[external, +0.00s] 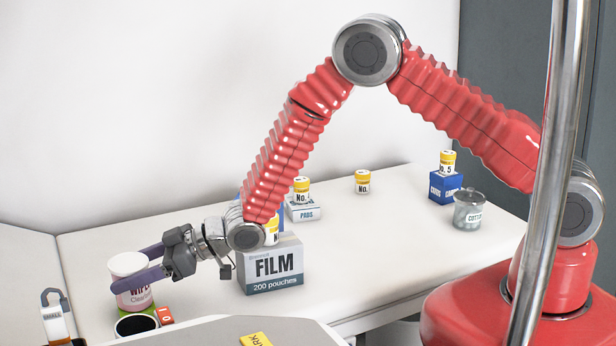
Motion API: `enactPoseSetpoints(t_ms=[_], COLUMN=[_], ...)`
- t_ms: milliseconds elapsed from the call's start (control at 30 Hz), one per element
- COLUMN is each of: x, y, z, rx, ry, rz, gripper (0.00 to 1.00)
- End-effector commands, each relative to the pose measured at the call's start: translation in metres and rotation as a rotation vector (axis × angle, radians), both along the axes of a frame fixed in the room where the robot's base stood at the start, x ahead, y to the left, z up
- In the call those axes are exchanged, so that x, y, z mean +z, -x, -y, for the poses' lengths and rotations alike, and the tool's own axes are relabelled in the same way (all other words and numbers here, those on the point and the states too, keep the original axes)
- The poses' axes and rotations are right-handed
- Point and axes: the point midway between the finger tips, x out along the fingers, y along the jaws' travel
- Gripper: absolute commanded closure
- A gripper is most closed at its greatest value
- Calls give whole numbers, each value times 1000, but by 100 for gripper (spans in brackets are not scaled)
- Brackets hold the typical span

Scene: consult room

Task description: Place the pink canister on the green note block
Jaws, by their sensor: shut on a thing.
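The pink canister (136,296), with a white label and a pale top, stands upright at the left of the white counter. My gripper (132,269) reaches in from the right with its two purple fingers closed around the canister's sides. A small part of the green note block (151,309) shows directly under the canister's lower right edge. The rest of the block is hidden by the canister and the black-topped cup in front. I cannot tell whether the canister touches the block or is slightly above it.
A black-topped cup (137,325) and an orange block (165,315) stand close in front. A FILM box (272,266) is to the right, under my wrist. Yellow-lidded jars, blue boxes and a cotton jar (468,211) stand farther back. The counter's middle right is clear.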

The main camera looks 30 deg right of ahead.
Motion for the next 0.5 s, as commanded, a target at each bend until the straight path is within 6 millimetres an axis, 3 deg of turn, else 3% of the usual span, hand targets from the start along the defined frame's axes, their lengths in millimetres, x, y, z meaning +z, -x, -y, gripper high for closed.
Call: enactPoseSetpoints(t_ms=[67,100,333,500], x=[-1,-2,-2,-2], y=[0,0,0,0], z=[0,0,0,0], rx=[0,0,0,0], ry=[-1,0,0,0], rz=[0,0,0,0], gripper=[68,39,23,21])
